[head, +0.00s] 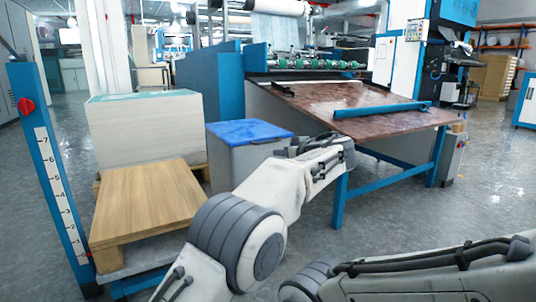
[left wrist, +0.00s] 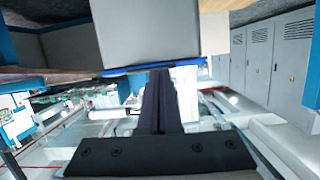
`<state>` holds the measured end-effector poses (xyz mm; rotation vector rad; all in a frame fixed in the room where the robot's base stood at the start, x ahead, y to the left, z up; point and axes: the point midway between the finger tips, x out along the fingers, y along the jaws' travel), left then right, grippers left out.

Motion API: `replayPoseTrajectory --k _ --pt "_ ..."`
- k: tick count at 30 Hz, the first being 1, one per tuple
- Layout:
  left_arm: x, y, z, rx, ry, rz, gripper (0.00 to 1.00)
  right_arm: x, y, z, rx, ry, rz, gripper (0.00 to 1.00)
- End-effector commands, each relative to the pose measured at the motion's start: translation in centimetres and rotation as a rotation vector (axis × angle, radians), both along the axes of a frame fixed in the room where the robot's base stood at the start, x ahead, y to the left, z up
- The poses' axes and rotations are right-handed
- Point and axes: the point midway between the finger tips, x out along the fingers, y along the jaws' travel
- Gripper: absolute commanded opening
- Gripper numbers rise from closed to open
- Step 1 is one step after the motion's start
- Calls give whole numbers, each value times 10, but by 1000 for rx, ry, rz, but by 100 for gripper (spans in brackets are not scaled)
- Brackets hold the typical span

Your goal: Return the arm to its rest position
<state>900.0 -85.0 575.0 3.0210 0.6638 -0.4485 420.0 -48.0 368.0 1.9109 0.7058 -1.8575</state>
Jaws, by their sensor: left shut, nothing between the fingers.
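My left arm (head: 300,180) reaches up from the bottom of the head view. It is bent, and its far end is in front of the grey bin with the blue lid. My left gripper (left wrist: 161,75) is shut and empty in the left wrist view, its two dark fingers pressed together. In the head view its fingers are hard to make out among dark parts near the bin. My right arm (head: 430,268) lies across the bottom right of the head view; its gripper is out of view.
The grey bin with a blue lid (head: 248,131) stands close behind my left arm. A sloped brown table (head: 380,118) with blue legs is to the right. A wooden pallet stack (head: 145,205) and a blue numbered post (head: 48,170) stand left. Open floor (head: 400,210) shows at right.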

Motion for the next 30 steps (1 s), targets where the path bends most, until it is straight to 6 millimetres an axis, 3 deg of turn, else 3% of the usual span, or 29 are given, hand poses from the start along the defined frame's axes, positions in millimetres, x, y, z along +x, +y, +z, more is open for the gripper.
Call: replayPoseTrajectory --k 1,5,8,14,21,24,30 --pt "-9 1 20 14 56 -23 0 0 0 22 1 -1 0 89" --pt "-46 8 35 71 278 -113 0 0 0 62 1 -1 0 89" --pt "-87 19 41 110 460 -201 0 0 0 92 1 -1 0 89" --pt "-187 48 54 151 782 -397 0 0 0 149 1 -1 0 89" --pt "-323 89 68 131 1080 -650 0 0 0 215 1 -1 0 89" --pt "-372 103 71 107 1159 -740 0 0 0 236 1 -1 0 89" --pt "-450 126 76 55 1259 -881 0 0 0 271 0 0 0 89"
